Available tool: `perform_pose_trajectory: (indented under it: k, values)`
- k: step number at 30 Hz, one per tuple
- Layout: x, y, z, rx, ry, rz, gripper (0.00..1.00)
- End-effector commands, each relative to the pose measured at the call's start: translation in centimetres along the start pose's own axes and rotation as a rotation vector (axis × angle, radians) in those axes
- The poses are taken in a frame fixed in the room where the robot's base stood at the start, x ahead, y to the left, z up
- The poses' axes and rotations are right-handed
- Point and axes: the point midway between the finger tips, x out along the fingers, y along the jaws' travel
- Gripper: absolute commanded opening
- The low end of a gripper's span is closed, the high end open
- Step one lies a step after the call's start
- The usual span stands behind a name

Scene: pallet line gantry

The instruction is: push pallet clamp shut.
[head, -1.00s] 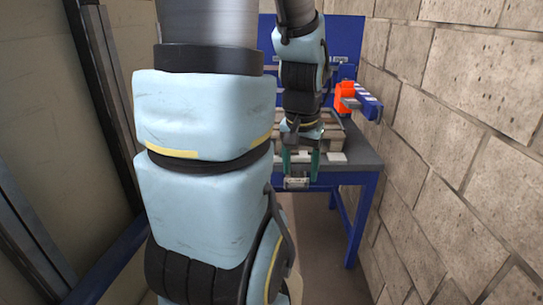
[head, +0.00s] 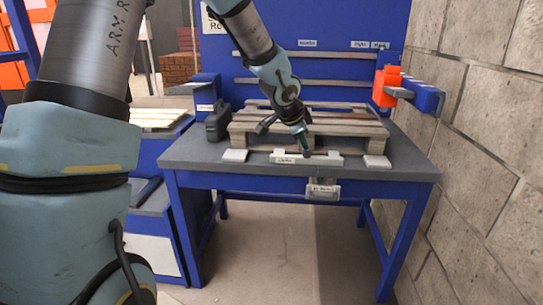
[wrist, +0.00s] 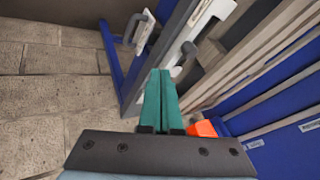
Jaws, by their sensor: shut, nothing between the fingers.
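The pallet clamp appears to be the low white strip (head: 325,160) with a small label, on the table's front edge before the wooden pallet (head: 350,128); the label is too small to read surely. In the wrist view the white strip (wrist: 207,17) carries a dark lever-like part (wrist: 187,52). Whether the clamp is open or shut I cannot tell. My gripper (head: 306,152) is shut and empty, pointing down at the strip between pallet and front edge. Its green fingers (wrist: 160,73) lie together, close to the strip; contact is unclear.
The pallet rests on a blue-legged table with a grey top (head: 410,165). A drawer-like handle (head: 322,188) sits on the front. An orange block (head: 386,86) on a blue arm stands at right, near the brick wall (head: 480,130). A dark box (head: 217,122) stands left. The floor ahead is clear.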

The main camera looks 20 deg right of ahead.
Motion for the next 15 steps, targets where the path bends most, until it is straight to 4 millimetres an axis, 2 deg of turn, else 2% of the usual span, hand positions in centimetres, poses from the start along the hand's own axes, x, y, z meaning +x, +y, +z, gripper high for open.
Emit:
perform_pose_trajectory:
  k: [4, 15]
  values:
    - [0.49, 0.3, -0.83, 0.026, 0.017, 0.001, 0.0]
    - [0.94, 0.33, -0.74, 0.023, 0.015, 0.003, 0.0]
